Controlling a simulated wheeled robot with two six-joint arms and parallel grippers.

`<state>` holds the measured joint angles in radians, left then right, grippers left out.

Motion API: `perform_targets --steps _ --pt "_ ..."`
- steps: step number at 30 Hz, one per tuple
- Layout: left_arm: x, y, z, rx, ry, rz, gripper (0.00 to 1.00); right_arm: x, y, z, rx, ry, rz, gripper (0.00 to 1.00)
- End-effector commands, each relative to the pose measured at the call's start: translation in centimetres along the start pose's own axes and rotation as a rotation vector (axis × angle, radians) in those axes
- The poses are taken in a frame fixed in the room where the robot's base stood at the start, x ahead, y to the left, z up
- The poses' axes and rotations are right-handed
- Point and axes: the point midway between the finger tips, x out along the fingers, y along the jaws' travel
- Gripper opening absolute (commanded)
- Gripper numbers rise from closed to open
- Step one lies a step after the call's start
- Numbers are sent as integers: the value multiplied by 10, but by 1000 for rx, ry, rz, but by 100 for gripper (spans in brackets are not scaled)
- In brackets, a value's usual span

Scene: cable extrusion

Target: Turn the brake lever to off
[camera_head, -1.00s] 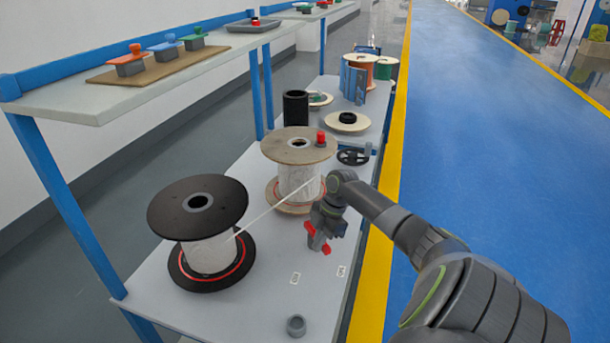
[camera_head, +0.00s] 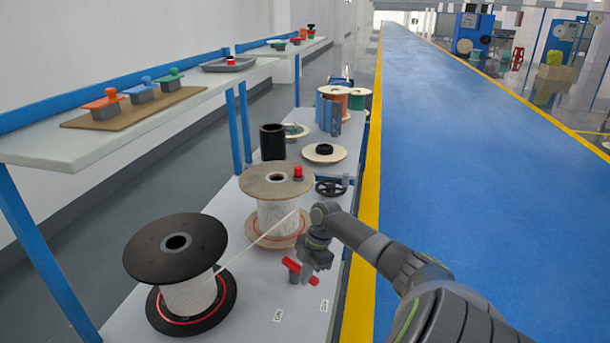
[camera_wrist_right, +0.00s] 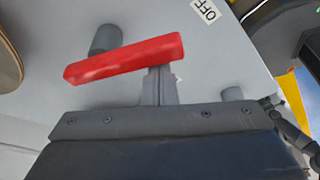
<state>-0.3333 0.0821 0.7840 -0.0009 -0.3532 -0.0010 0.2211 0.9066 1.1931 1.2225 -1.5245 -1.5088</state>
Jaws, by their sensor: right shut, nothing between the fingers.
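The brake lever (camera_head: 293,265) is a red bar on a short grey post, in front of the pale wooden spool. In the right wrist view the red lever (camera_wrist_right: 100,64) lies across the upper middle, with its grey post (camera_wrist_right: 105,38) behind it. Two small white labels lie on the bench in front; the one in the wrist view (camera_wrist_right: 205,10) reads OFF. My right gripper (camera_head: 306,272) is at the lever. In the wrist view its closed fingers (camera_wrist_right: 158,82) are at the bar's near edge, toward its right end; I cannot tell whether they touch. My left gripper is out of view.
A black-flanged spool (camera_head: 196,297) stands at the front left, with a white strand running to the wooden spool (camera_head: 277,220). A black handwheel (camera_head: 331,187) is behind. A shelf (camera_head: 60,150) overhangs the left. The blue floor (camera_head: 450,180) is clear at right.

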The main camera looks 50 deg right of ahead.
Motion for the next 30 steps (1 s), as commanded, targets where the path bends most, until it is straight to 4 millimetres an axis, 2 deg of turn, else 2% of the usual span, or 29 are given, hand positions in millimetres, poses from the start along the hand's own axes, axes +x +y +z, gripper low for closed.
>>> perform_targets --steps 7,10,14,24,30 --pt "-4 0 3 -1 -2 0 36 -1 0 -1 3 -6 1 0" --pt "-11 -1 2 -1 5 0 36 0 -2 -11 4 -3 0 0" --pt "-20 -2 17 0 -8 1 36 5 -4 -31 7 0 1 0" --pt "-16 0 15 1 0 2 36 -64 2 -30 8 -5 5 0" --pt "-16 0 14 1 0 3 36 -86 3 -30 10 -3 4 0"
